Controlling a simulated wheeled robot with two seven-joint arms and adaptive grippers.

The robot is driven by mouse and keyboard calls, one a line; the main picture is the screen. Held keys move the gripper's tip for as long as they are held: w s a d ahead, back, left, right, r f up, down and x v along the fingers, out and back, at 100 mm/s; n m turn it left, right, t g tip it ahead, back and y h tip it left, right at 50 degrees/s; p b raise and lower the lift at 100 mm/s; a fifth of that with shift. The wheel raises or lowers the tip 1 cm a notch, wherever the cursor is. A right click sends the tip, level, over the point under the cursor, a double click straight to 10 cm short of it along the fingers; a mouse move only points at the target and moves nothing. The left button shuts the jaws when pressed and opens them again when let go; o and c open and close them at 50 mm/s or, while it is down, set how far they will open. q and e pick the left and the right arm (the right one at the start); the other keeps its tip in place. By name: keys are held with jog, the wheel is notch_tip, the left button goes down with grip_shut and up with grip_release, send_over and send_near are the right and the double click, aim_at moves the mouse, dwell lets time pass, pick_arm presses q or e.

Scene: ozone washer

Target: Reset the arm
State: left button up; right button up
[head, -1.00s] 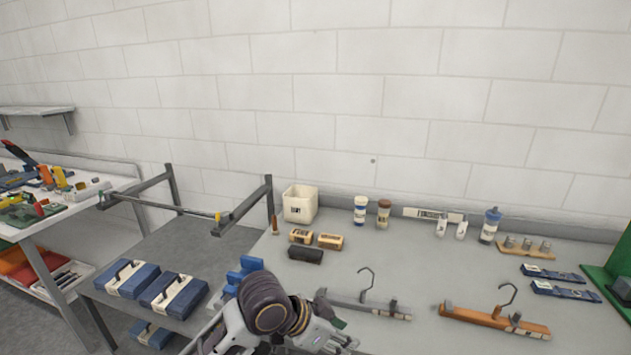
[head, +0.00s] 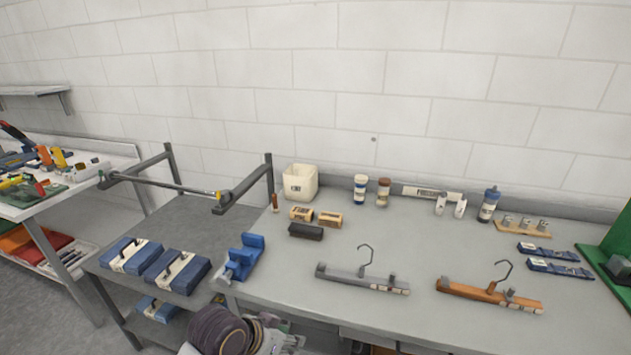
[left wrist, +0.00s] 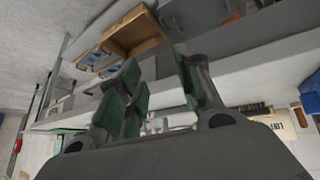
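My left arm shows at the bottom edge of the head view, in front of the table's near edge. Its left gripper (head: 285,338) is partly cut off there. In the left wrist view the left gripper (left wrist: 162,85) has its two green-padded fingers spread apart, with nothing between them. It is apart from the hangers and the blue vise-like tool (head: 245,256). My right gripper is in neither view.
The grey table (head: 345,235) holds a grey hanger (head: 362,281), an orange hanger (head: 490,294), a white bin (head: 300,182) and several bottles along the wall. A lower side shelf (head: 185,230) with blue boxes and a rail stands left.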

pick_arm(q)
jog(key=s+a+f+n+g+y, duration=0.1)
jog(key=s+a+f+n+y, duration=0.1)
jog(key=s+a+f, duration=0.45)
jog(key=s+a+f+n+y, duration=0.2)
jog(key=s+a+n+y, duration=0.1)
jog(key=a, duration=0.6)
notch_tip(320, 180, down, 32)
jog(key=s+g, duration=0.1)
jog(key=s, duration=0.2)
jog(key=s+a+f, duration=0.2)
jog(key=s+f, duration=0.8)
jog(key=s, duration=0.1)
jog(key=s+a+f+g, duration=0.1)
jog(key=s+a+f, duration=0.2)
jog(key=s+f, duration=0.7)
jog(key=shift+s+f+m+g, duration=0.3)
jog(key=shift+s+m, duration=0.1)
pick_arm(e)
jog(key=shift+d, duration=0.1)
